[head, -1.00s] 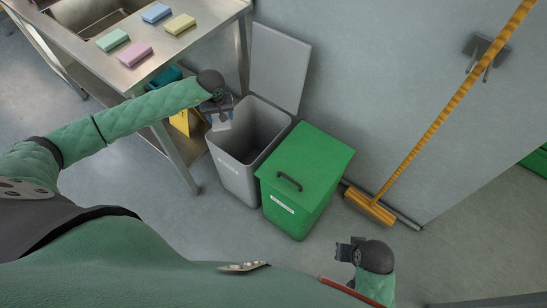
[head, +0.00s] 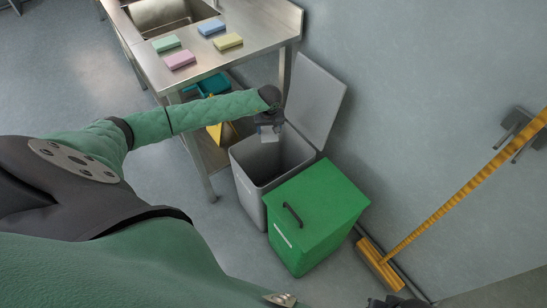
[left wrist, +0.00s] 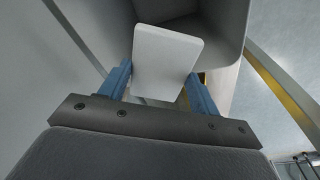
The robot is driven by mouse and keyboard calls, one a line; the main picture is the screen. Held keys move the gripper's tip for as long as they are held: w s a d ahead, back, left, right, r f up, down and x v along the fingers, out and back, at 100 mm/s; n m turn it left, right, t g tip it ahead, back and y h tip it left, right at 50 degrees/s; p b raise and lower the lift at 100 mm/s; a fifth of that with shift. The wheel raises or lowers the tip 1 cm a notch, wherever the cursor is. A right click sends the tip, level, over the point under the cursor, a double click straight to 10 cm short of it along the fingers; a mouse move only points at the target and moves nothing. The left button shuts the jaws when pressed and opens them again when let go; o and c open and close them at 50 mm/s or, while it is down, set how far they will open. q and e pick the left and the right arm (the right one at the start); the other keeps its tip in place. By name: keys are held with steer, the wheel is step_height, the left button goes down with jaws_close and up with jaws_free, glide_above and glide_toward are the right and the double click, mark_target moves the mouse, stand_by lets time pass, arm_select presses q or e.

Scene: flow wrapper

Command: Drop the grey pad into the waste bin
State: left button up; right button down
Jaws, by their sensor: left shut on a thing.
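My left gripper (head: 268,128) is shut on the grey pad (head: 269,136), which hangs below the fingers over the open grey waste bin (head: 247,190). In the left wrist view the pad (left wrist: 167,60) is a pale, flat, rounded rectangle between the two blue fingers, with the bin (left wrist: 230,35) behind it. The pad looks to be around the height of the bin's rim or above it; I cannot tell exactly. The bin's lid (head: 315,100) stands raised at the back. Only a dark bit of my right gripper (head: 393,302) shows at the bottom edge; its fingers are hidden.
A green closed bin (head: 315,205) stands right beside the grey one. A steel sink table (head: 205,80) with several coloured sponges is at the left. A yellow-handled broom (head: 440,210) leans on the wall at the right.

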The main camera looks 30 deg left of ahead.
arm_select(q)
steer(key=shift+s+a+f+b, duration=0.1)
steer(key=shift+f+b, duration=0.2)
steer(key=shift+f, duration=1.05)
steer(key=shift+a+f+b, duration=0.1)
steer(key=shift+f+b, duration=0.2)
steer(key=shift+f, duration=1.05)
arm_select(e)
steer(key=shift+w+a+f+t+y, duration=0.15)
steer(key=shift+w+a+f, duration=0.05)
steer(key=shift+a+f, duration=0.35)
steer(key=shift+w+a+f+t+y, duration=0.15)
steer(key=shift+a+f, duration=0.35)
steer(key=shift+f, duration=0.05)
arm_select(q)
steer(key=o, duration=1)
steer(key=shift+o, duration=0.2)
arm_select(e)
steer(key=shift+r, duration=0.1)
